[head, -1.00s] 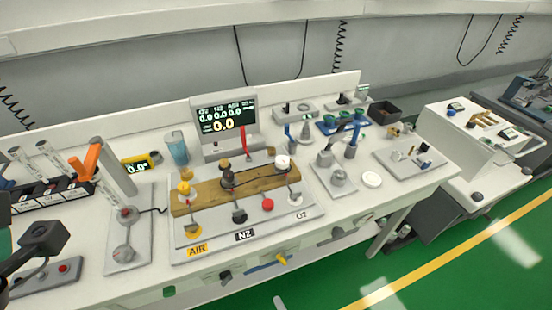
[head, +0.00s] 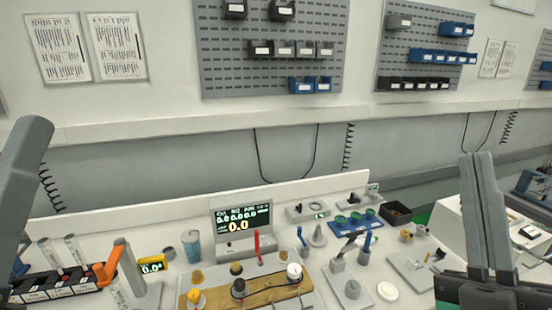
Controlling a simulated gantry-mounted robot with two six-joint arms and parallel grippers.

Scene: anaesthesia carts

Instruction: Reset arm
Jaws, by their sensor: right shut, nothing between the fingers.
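My right gripper (head: 476,158) is at the right of the head view, its fingers pointing up and pressed together with nothing between them. It is in front of the right end of the bench and touches nothing that I can see. A grey part of my left arm (head: 25,165) stands at the left edge; whether its jaws are open or shut does not show. The bench carries a display unit (head: 241,222) reading 0.0 and a wooden block (head: 262,300) with yellow, black and white knobs.
An orange-handled tool (head: 108,266) and a blue cup (head: 192,246) are at left. A blue tray with green rings (head: 357,222), a black bin (head: 396,213) and a white disc (head: 387,292) are at right. Pegboards (head: 270,70) with bins hang on the back wall.

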